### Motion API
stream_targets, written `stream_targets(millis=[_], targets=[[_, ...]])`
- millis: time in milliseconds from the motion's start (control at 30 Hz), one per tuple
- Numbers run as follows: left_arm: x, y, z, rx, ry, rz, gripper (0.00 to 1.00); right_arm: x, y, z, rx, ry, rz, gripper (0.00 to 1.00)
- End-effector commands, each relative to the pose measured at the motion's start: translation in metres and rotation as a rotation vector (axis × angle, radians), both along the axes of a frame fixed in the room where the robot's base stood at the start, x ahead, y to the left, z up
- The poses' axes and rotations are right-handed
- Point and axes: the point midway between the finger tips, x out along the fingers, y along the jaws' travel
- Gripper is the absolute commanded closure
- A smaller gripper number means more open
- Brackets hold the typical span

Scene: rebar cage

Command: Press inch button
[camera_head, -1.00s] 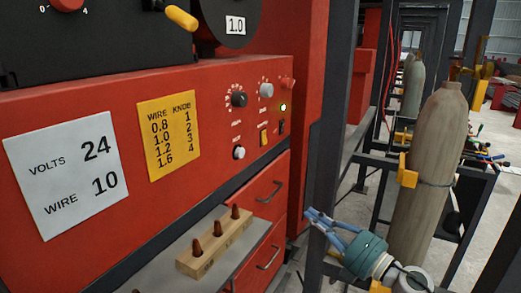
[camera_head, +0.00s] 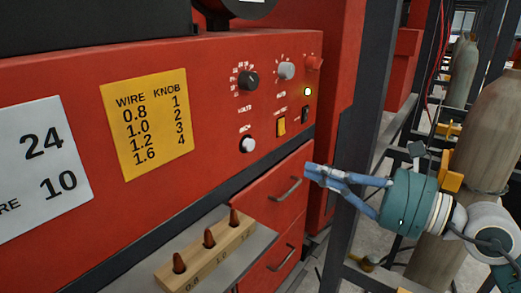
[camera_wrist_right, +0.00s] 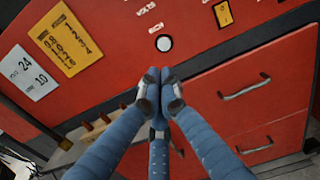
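The inch button (camera_head: 247,144) is a round white button in a dark ring, low on the red welder panel (camera_head: 215,110). It also shows in the right wrist view (camera_wrist_right: 164,43), just above my fingertips in the picture. My right gripper (camera_head: 309,171) is in front of the red drawers, to the right of and a little below the button in the head view. Its blue fingers are closed together with nothing between them, as the right wrist view shows (camera_wrist_right: 161,78). The fingertips look apart from the button. My left gripper is not in view.
Drawer handles (camera_head: 286,189) stick out below. A wooden block with copper tips (camera_head: 213,256) stands on a shelf.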

Motion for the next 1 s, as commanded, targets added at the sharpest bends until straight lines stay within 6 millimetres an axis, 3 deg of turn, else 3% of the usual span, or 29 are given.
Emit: stream_targets(millis=[300,600,1000], targets=[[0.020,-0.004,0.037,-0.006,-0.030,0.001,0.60,0.033,0.046,0.008,0.007,0.003,0.003,1.00],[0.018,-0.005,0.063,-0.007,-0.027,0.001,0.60,0.067,0.093,0.006,0.004,0.002,0.002,1.00],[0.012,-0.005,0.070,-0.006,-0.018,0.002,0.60,0.080,0.110,0.001,0.001,0.000,0.000,1.00]])
